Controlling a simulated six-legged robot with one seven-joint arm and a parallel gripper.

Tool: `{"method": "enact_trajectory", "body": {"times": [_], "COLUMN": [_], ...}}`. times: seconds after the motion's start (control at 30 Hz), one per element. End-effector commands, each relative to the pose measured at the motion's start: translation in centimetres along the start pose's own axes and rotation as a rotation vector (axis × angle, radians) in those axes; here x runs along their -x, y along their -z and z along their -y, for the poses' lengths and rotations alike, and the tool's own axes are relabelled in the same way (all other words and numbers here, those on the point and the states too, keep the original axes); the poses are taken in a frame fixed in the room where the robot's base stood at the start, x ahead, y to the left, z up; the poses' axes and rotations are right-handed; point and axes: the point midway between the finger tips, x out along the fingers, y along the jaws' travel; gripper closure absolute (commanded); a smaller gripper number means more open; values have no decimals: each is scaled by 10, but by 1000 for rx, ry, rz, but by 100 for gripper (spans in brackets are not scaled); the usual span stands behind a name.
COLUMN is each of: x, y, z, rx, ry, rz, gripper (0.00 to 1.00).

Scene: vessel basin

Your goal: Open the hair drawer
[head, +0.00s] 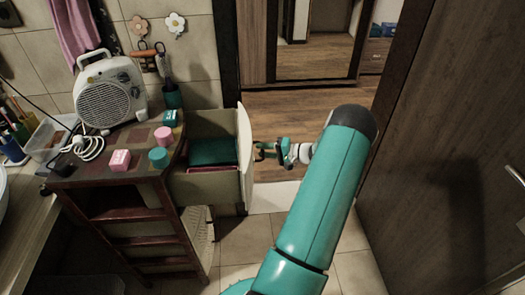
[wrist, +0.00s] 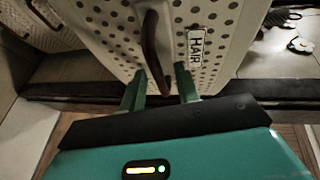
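The hair drawer (head: 245,152) is pulled out of the wooden cabinet in the head view, with teal and red items showing inside. In the wrist view its pale, dotted front (wrist: 110,22) carries a label (wrist: 195,45) reading HAIR and a dark curved handle (wrist: 150,45). My gripper (wrist: 160,82) is at the drawer front, its two fingers apart with the lower part of the handle between them. Gaps show beside the handle, so the gripper looks open. In the head view my gripper (head: 268,150) is just right of the drawer front.
The cabinet top (head: 120,172) holds a white fan heater (head: 108,92), a pink box (head: 120,160) and small teal and pink pieces. A dark door (head: 455,150) stands at the right. Floor is clear right of the drawer, towards the doorway.

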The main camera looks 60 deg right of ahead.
Motion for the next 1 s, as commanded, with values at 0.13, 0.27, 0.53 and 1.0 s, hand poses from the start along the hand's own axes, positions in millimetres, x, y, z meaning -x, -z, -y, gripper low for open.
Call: {"method": "enact_trajectory", "body": {"times": [0.13,0.27,0.53,1.0], "x": [27,56,111,130], "y": [0,1,0,0], "z": [0,0,0,0], "rx": [0,0,0,0], "ry": [-2,-3,-1,-1], "rz": [-3,-4,-2,0], "gripper": [68,68,68,68]}}
